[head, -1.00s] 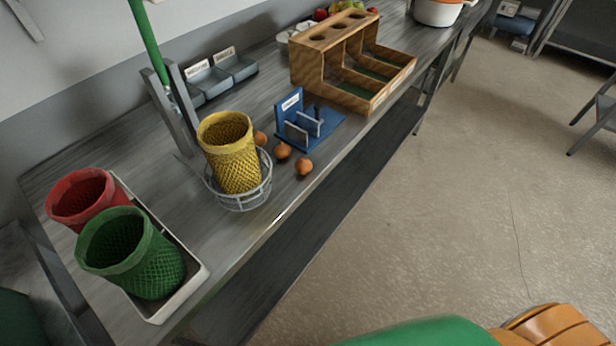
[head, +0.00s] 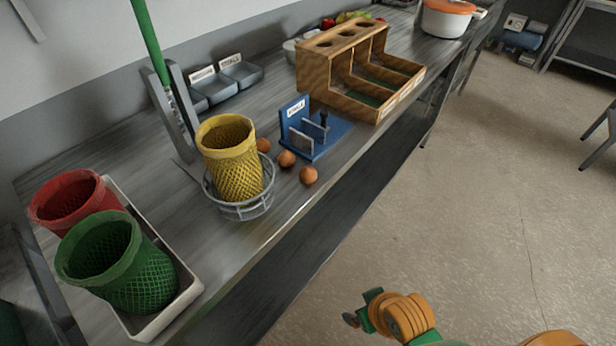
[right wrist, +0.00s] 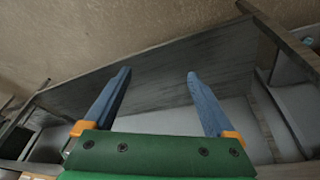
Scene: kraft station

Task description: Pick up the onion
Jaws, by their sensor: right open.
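Several small round brown-orange onions lie on the grey workbench (head: 235,232): one near the front edge (head: 308,175), one behind it (head: 287,158), and one beside the yellow mesh basket (head: 263,145). My right gripper (right wrist: 158,74) is open and empty in the right wrist view, its two blue fingers apart. No onion shows in that view. In the head view my orange and green right arm shows at the bottom, over the floor in front of the bench and well apart from the onions. My left gripper is not in view.
The yellow basket (head: 231,165) stands in a wire ring. A blue holder (head: 312,138) stands behind the onions. A wooden bin (head: 318,75) is farther back. Red (head: 68,203) and green (head: 125,262) baskets sit in a white tray (head: 188,293). Floor is open at right.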

